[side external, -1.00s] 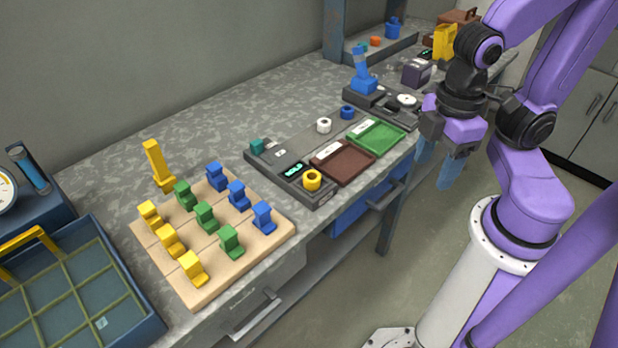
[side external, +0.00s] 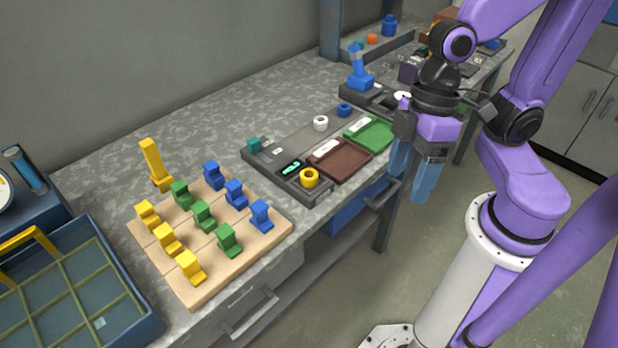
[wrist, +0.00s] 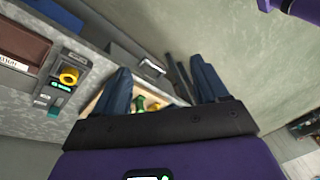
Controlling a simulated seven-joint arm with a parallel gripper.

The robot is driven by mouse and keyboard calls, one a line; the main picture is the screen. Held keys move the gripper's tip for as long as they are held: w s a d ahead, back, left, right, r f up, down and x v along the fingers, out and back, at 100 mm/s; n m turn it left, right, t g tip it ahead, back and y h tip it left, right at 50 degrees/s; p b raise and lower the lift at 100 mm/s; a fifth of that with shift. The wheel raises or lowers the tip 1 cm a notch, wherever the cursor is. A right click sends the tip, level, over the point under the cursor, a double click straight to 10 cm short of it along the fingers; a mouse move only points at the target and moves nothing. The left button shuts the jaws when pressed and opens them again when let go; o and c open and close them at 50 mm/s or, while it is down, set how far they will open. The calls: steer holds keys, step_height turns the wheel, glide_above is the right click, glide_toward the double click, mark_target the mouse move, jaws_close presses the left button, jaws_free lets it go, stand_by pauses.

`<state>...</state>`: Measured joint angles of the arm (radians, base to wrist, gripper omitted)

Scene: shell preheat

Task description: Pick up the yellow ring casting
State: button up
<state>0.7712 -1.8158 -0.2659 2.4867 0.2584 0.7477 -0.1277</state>
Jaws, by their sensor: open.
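The yellow ring casting (side external: 310,178) sits on the near end of a dark grey fixture (side external: 262,165), beside a small green-lit display. In the wrist view the yellow ring casting (wrist: 69,76) shows at the left, outside the jaws. My gripper (side external: 409,184) hangs with blue fingers pointing down, to the right of the ring and apart from it, in front of the bench edge. My gripper (wrist: 160,82) is open and empty, its two fingers spread apart in the wrist view.
A brown tray (side external: 341,173) and a green tray (side external: 384,137) lie right of the ring. A white ring (side external: 321,123) and a blue ring (side external: 344,110) stand behind. A wooden board (side external: 187,290) with several coloured blocks and a blue compartment crate (side external: 141,321) are left.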

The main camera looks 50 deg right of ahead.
steer(key=w+a+r+m+t+y, duration=0.1)
steer(key=w+a+r+m+y, duration=0.2)
steer(key=w+a, duration=0.5)
steer(key=w+a+m+t+y, duration=0.1)
steer(key=w+a+m+t, duration=0.15)
steer(key=w, duration=0.35)
steer(key=w+a+m+t, duration=0.2)
steer(key=w+m+t, duration=0.15)
steer(key=w, duration=0.25)
steer(key=m+g+h, duration=0.4)
steer(key=m+h, duration=0.6)
steer(key=m, duration=0.2)
glide_above(309, 172)
steer(key=s+a, duration=0.2)
steer(key=s, duration=0.1)
steer(key=f, duration=1.7)
steer(key=shift+w+a+f, duration=0.1)
steer(key=shift+w+f, duration=0.15)
steer(key=shift+f, duration=0.15)
steer(key=shift+t, duration=0.3)
steer(key=shift+x, duration=2.7)
steer(key=shift+a, duration=0.2)
